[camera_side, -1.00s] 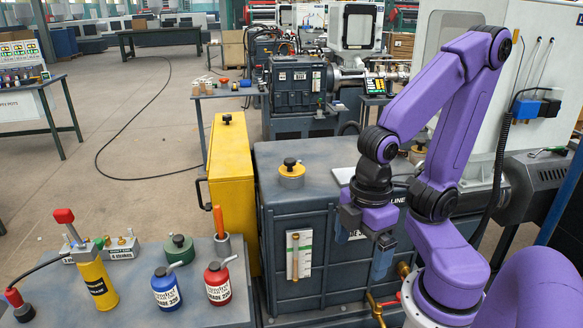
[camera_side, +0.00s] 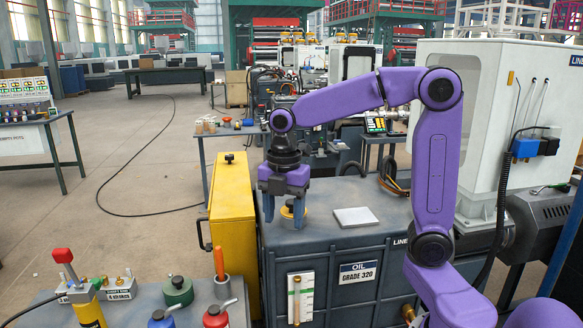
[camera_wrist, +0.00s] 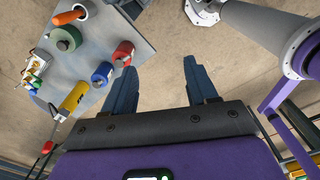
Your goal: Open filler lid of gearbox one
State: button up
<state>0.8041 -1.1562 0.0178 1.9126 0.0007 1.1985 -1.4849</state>
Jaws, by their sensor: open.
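The filler lid (camera_side: 290,213), a yellow round cap with a dark knob, sits on the left part of the top of the dark grey gearbox (camera_side: 330,245) in the side view. The gearbox front carries a label reading OIL GRADE 320 and a sight gauge. My gripper (camera_side: 284,220) is open and points down at the lid. Its two blue-grey fingers appear on either side of the lid, partly covering it; I cannot tell whether they touch it. In the wrist view the open fingers (camera_wrist: 162,72) have nothing between them but floor, and no lid shows.
A yellow cabinet (camera_side: 231,235) stands left of the gearbox. A white pad (camera_side: 356,217) lies on its top, right of the lid. A bench (camera_wrist: 135,35) holds a red bottle (camera_wrist: 123,53), a blue bottle (camera_wrist: 102,74), a green container (camera_wrist: 65,39) and a yellow pump (camera_wrist: 74,97).

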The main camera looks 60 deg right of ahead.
jog(key=w+d+r+n, duration=0.2)
jog(key=w+d+n, duration=0.1)
jog(key=w+d, duration=0.4)
jog(key=n, duration=0.3)
send_near(292, 201)
jog(key=shift+w, duration=0.2)
jog(key=shift+f, duration=4.15)
jog(key=c, duration=0.7)
